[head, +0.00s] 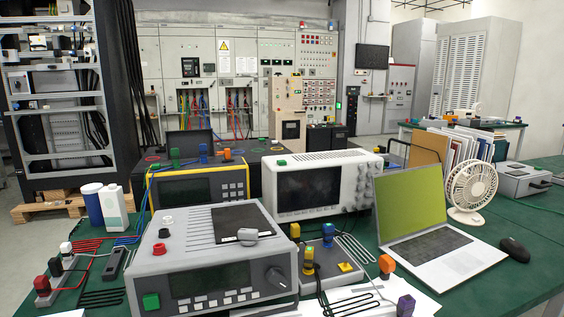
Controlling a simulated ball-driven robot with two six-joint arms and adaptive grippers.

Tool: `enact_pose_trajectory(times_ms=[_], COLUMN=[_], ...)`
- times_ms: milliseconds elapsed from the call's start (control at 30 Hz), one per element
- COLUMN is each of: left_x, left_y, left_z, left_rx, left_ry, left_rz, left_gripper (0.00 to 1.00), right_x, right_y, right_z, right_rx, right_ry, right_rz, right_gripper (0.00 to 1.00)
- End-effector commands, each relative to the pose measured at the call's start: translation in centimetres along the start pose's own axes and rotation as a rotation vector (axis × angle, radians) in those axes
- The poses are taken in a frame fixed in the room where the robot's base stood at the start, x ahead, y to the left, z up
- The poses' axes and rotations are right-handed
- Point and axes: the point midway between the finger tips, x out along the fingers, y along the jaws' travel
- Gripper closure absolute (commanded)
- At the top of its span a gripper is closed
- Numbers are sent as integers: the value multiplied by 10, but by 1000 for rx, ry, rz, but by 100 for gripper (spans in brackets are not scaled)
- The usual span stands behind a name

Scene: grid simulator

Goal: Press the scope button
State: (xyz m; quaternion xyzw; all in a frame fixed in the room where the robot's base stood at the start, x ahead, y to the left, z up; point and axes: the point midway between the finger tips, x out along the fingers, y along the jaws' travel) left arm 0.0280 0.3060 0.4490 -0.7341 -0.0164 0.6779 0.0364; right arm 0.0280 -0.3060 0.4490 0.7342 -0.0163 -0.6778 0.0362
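A white oscilloscope (354,170) with a dark screen stands upright at the middle of the green table. Its knobs are on the right of its front. A small green block or button (282,163) sits on its top left edge. A grey bench instrument (185,255) stands in front and to the left, with a dark display and a large green button (151,301) at its lower left front. It partly covers the yellow-framed meter behind. Which of these green parts is the scope button cannot be told. Neither of my grippers shows in the head view.
A yellow-framed meter (240,166) stands left of the oscilloscope. An open laptop (440,250), a white fan (471,184) and a black mouse (514,250) are on the right. Cables and small coloured connectors lie at front. Green table (530,225) is bare at right.

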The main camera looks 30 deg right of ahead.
Motion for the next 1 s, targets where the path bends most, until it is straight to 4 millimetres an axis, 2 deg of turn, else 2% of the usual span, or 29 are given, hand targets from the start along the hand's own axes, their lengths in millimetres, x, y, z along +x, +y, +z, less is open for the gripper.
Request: enact_pose_trajectory(times_ms=[67, 400, 1000], left_x=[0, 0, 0], left_y=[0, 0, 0], left_z=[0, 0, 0], left_rx=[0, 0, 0], left_ry=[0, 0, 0], left_rz=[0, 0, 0], left_gripper=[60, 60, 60], right_x=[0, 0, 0], right_y=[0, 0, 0], right_z=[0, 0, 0], right_rx=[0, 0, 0], right_ry=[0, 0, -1], right_rz=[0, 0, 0], right_gripper=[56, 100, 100])
